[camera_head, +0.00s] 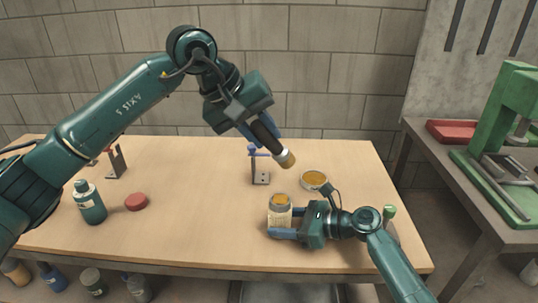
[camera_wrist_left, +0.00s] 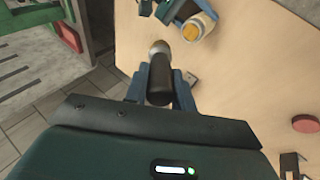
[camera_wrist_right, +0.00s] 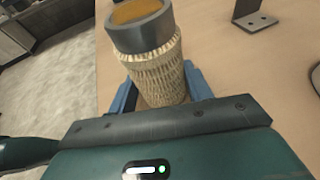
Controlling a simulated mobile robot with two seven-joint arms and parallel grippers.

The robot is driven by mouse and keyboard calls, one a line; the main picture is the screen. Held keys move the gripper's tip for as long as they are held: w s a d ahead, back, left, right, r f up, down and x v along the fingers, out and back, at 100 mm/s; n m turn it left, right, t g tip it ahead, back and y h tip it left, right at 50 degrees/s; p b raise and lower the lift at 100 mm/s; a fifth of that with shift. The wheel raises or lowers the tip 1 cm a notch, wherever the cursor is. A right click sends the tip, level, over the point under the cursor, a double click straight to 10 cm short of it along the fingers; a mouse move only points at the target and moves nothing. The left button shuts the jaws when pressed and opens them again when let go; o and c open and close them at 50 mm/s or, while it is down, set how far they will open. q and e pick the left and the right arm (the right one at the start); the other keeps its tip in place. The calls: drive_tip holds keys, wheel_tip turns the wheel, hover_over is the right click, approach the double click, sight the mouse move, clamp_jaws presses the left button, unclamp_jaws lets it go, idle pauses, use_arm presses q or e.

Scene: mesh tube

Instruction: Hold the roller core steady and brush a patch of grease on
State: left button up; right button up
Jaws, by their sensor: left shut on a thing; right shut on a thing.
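My left gripper (camera_head: 266,138) is shut on a brush with a dark handle (camera_wrist_left: 159,80). The brush tip (camera_head: 287,159) points down and right, in the air above the table. My right gripper (camera_head: 292,219) is shut on the roller core (camera_head: 280,216), a pale mesh tube with a grey collar, standing about upright near the table's front. In the right wrist view the core (camera_wrist_right: 158,70) sits between the blue fingers, its top face amber. An open round tin of amber grease (camera_head: 314,180) stands behind it to the right. The brush tip is apart from both.
A metal bracket with a blue knob (camera_head: 259,168) stands behind the core; another bracket (camera_head: 116,162) is at the left. A green bottle (camera_head: 89,203) and red lid (camera_head: 136,202) stand left. A side bench holds a green press (camera_head: 510,110) and red tray (camera_head: 452,131). The table's middle is clear.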

drive_tip(key=o, duration=0.8)
drive_tip(key=v, duration=1.2)
drive_tip(key=shift+s, duration=0.15)
